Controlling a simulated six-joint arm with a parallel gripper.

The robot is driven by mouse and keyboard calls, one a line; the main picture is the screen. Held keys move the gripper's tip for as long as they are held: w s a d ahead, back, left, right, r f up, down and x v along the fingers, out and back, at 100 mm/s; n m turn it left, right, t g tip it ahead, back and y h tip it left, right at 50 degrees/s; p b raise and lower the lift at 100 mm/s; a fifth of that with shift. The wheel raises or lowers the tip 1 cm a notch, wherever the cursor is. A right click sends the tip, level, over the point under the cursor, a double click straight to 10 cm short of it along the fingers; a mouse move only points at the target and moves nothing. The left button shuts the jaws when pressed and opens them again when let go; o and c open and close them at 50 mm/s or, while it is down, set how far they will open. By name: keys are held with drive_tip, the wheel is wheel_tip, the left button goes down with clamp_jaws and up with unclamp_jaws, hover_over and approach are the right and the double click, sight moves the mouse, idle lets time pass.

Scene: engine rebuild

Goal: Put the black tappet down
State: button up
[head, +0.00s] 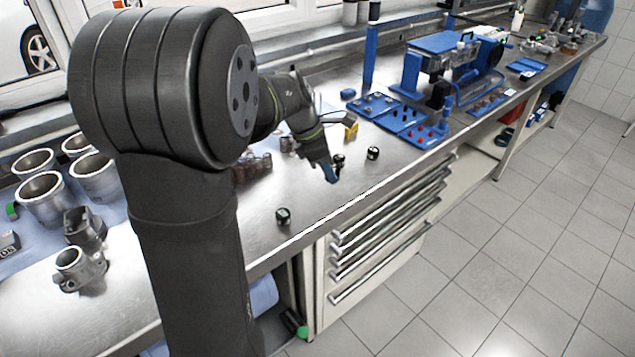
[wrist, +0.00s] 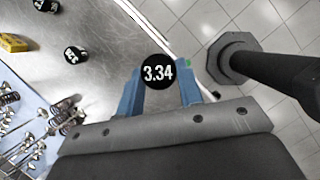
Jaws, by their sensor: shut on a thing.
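My gripper (head: 331,172) is over the front part of the steel bench (head: 330,215), pointing down. Its blue fingers show in the wrist view (wrist: 160,90), shut on a black tappet (wrist: 157,72) with the white marking "3.34" on its round face.
A yellow block (head: 351,131) lies behind my gripper. Several valves (wrist: 22,125) lie on a pale cloth at the left of the wrist view. Blue trays (head: 402,120) with small parts stand farther right. The bench's front edge is close; bare steel lies around the tappets.

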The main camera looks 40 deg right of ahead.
drive_tip(key=shift+s+d+m, duration=0.25)
drive_tip(key=shift+s, duration=0.35)
drive_tip(key=shift+s+d+m, duration=0.25)
drive_tip(key=shift+s, duration=0.3)
hover_over(307, 195)
drive_tip(key=a, duration=0.1)
drive_tip(key=f, duration=0.7)
drive_tip(key=shift+w, duration=0.4)
drive_tip(key=shift+f, duration=1.95)
drive_tip(key=shift+f, duration=0.15)
drive_tip(key=o, duration=1)
drive_tip(key=shift+c, duration=0.2)
drive_tip(key=v, duration=1.2)
drive_tip(key=shift+w+d, duration=0.15)
